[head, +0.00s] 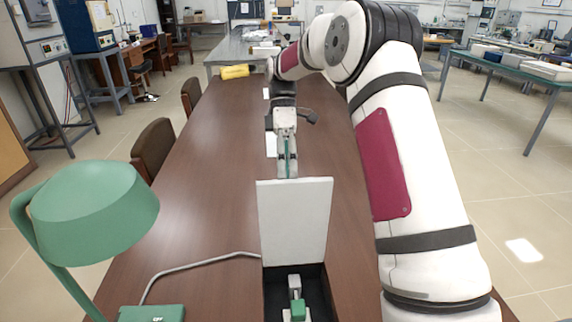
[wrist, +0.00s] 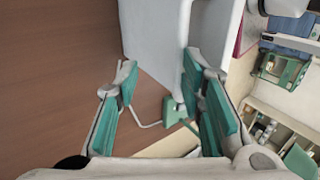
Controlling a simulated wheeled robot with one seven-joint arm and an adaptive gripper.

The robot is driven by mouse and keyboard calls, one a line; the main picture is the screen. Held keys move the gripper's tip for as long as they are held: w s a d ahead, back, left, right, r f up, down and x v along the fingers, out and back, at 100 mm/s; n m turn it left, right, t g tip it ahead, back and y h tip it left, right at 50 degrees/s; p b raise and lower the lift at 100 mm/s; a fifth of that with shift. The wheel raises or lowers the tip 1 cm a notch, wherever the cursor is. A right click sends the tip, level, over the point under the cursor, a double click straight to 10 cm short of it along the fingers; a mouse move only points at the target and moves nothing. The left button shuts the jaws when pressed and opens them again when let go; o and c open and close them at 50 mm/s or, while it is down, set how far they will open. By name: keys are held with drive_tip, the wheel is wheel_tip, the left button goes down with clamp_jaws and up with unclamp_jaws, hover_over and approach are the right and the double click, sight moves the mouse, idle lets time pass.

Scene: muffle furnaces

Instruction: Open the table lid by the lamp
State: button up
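The table lid (head: 295,222) is a pale panel standing upright, raised from a dark recess (head: 318,300) in the brown table. In the wrist view, the lid (wrist: 155,40) is a pale surface reaching down toward the finger gap. The green lamp (head: 95,205) stands at the left front; its base shows at the bottom left. My gripper (head: 287,172) is just behind the lid's top edge in the head view. In the wrist view, my gripper's (wrist: 165,98) green-padded fingers are apart, with nothing clearly gripped. Contact between finger and lid cannot be told.
Sockets or plugs, one green (head: 298,310), sit in the recess. A grey cable (head: 200,262) runs from the lamp base toward the lid. Chairs (head: 153,150) line the table's left side. A yellow object (head: 235,72) lies at the far end. The table left of the lid is mostly clear.

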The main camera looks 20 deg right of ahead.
drive_tip(key=o, duration=0.4)
drive_tip(key=shift+d+f, duration=0.15)
drive_tip(key=shift+f, duration=0.8)
drive_tip(key=shift+c, duration=0.2)
drive_tip(key=shift+r, duration=0.1)
drive_tip(key=shift+c, duration=0.3)
drive_tip(key=shift+w+r, duration=0.15)
drive_tip(key=shift+r, duration=0.05)
drive_tip(key=shift+c, duration=0.7)
drive_tip(key=shift+v, duration=3.65)
drive_tip(key=shift+c, duration=0.6)
